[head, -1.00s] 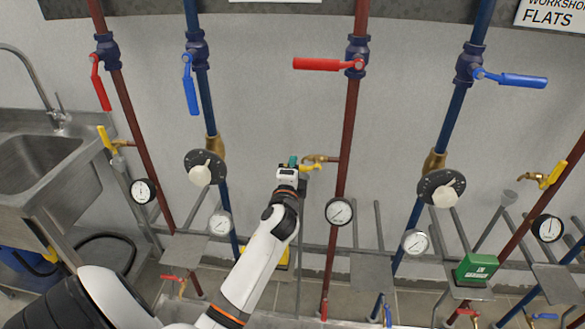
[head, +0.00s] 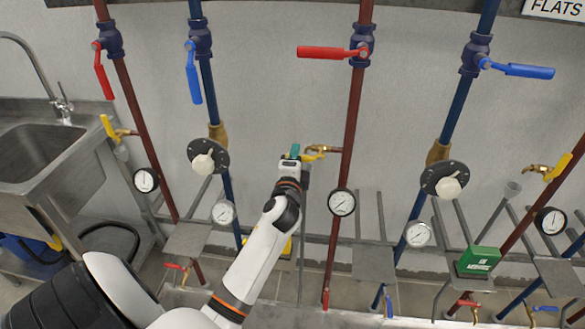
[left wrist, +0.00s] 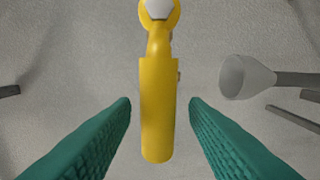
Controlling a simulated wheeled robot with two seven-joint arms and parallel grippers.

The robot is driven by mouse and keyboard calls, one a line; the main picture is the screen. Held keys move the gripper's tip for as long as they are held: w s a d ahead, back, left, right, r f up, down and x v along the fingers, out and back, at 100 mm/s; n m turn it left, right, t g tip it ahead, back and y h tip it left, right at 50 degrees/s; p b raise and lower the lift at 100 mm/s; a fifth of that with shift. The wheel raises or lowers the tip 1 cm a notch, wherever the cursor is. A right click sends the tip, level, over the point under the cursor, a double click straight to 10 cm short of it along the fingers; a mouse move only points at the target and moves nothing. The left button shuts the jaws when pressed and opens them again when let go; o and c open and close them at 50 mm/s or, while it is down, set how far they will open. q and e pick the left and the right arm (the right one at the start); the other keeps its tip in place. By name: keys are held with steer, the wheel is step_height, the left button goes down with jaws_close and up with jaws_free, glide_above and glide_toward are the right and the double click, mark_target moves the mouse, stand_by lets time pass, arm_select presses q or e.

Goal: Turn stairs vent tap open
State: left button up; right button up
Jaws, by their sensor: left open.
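A brass tap with a yellow lever (head: 316,153) sticks out to the left from the middle red pipe (head: 350,130). My left gripper (head: 295,152), with green fingers, is at this tap and partly hides it in the head view. In the left wrist view the yellow lever (left wrist: 158,115) hangs straight down between the open fingers (left wrist: 160,105). A gap shows on both sides, so neither finger appears to touch it. No readable sign in view says stairs. My right gripper is not in view.
Other yellow-levered taps sit at the left (head: 108,127) and right (head: 557,167). A red valve lever (head: 328,52) is above my gripper, and a gauge (head: 341,202) is below right. A grey funnel (left wrist: 245,77) is right of the lever in the wrist view.

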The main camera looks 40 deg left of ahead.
arm_select(q)
steer(key=b+v, duration=0.1)
steer(key=v, duration=1)
steer(key=shift+s, duration=0.25)
